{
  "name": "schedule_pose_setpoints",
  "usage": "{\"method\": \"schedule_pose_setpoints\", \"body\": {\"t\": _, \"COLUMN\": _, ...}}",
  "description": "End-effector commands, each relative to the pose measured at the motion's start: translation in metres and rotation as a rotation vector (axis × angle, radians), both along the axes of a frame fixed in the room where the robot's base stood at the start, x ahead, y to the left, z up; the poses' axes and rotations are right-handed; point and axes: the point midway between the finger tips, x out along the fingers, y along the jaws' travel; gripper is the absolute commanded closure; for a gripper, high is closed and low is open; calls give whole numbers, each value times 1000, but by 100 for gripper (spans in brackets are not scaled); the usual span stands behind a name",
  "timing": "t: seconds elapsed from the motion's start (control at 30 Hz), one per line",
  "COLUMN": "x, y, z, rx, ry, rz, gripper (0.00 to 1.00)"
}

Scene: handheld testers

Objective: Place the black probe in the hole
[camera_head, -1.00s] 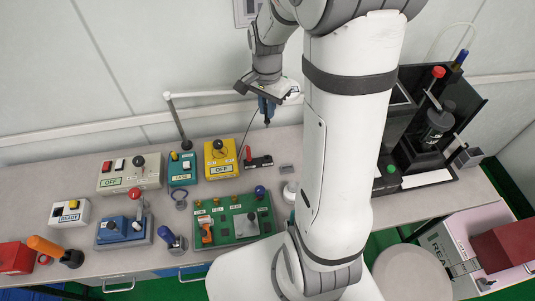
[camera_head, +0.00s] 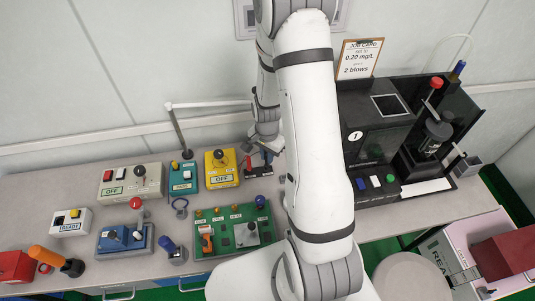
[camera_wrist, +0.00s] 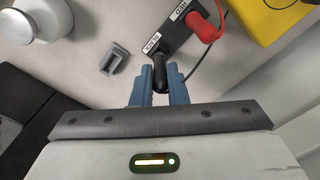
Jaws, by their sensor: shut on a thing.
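My gripper (camera_wrist: 158,97) has blue fingers shut on the black probe (camera_wrist: 158,72). The probe's black body shows between and beyond the fingers, pointing at the end of a black holder block (camera_wrist: 180,36) with labels for black and red. Its front end meets or overlaps the block's black-labelled end; I cannot tell whether it is in the hole, which is hidden. A red probe (camera_wrist: 205,27) stands in the red-labelled end. In the head view my gripper (camera_head: 266,154) is low over the right end of the holder block (camera_head: 257,169); the black probe is hard to make out there.
A yellow box (camera_head: 221,168) stands left of the holder. A small grey slotted block (camera_wrist: 115,58) and a white round container (camera_wrist: 42,18) lie on the table left of it in the wrist view. A dark cable (camera_wrist: 208,52) runs beside the probe. A green board (camera_head: 220,245) lies in front.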

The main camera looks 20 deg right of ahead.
Motion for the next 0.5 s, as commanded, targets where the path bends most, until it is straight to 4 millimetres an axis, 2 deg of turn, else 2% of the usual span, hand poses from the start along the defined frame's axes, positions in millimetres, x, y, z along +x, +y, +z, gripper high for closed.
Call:
{"method": "schedule_pose_setpoints", "body": {"t": 0.37, "x": 0, "y": 0, "z": -6, "rx": 0, "ry": -1, "rz": 0, "gripper": 100}}
{"method": "schedule_pose_setpoints", "body": {"t": 0.4, "x": 0, "y": 0, "z": -5, "rx": 0, "ry": -1, "rz": 0, "gripper": 85}}
{"method": "schedule_pose_setpoints", "body": {"t": 0.5, "x": 0, "y": 0, "z": -4, "rx": 0, "ry": -1, "rz": 0, "gripper": 77}}
